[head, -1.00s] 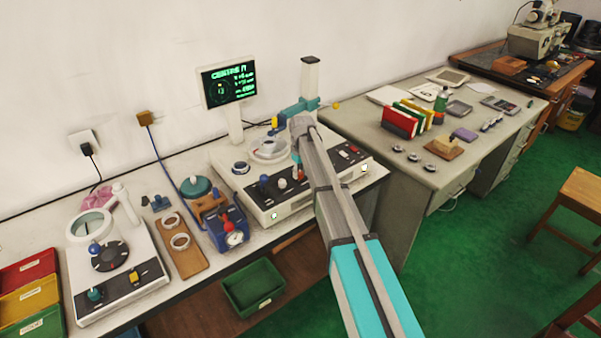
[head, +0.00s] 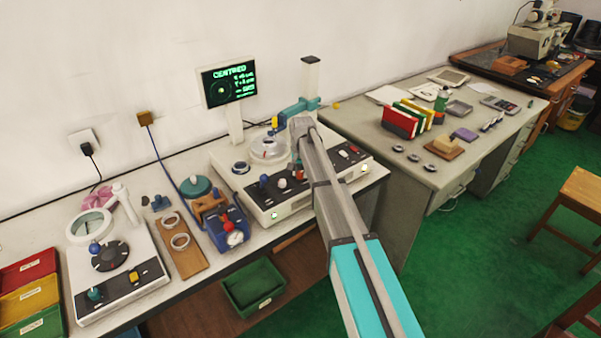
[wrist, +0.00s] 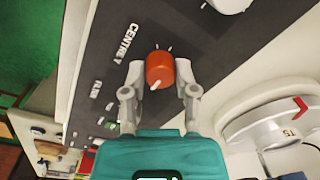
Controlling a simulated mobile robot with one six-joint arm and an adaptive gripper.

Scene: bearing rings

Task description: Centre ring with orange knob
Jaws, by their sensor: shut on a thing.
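The orange knob (wrist: 160,72) sits on the dark control panel (wrist: 110,60), beside the printed label "CENTRE Y". My gripper (wrist: 160,80) is shut on the orange knob, with one finger on each side of it. In the head view my gripper (head: 299,168) reaches down to the machine's front panel and mostly hides the knob. The ring on its round table (head: 268,148) is behind my gripper; part of the table also shows in the wrist view (wrist: 280,130). The display screen (head: 229,84) reads "CENTRED" in green, with a circle and several small lines of text.
A teal arm on a column (head: 309,88) rises behind the table. A blue gauge device (head: 229,230) stands to the left. The desk (head: 440,170) is at the right.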

